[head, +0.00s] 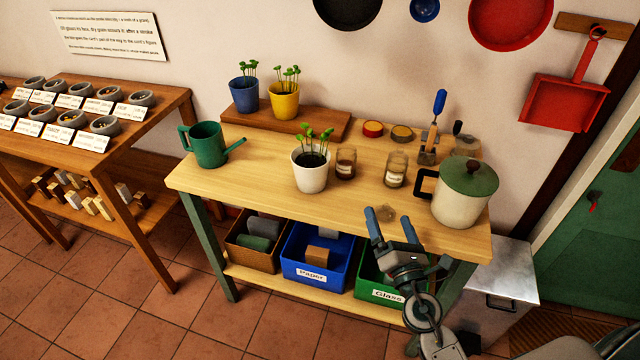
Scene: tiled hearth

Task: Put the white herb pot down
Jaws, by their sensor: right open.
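The white herb pot (310,178) stands upright on the wooden table (245,180), near its front middle, with green sprouts and dark soil in it. My right gripper (390,222) is at the table's front edge, to the right of the pot and apart from it. Its two fingers are spread and nothing is between them. My left gripper is not in view.
Two glass jars (395,170) stand right of the pot, and a cream pot with a green lid (465,192) stands at the right end. A green watering can (206,145) is at the left. Blue and yellow herb pots (284,101) stand on a raised board behind. Labelled bins (315,275) sit below.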

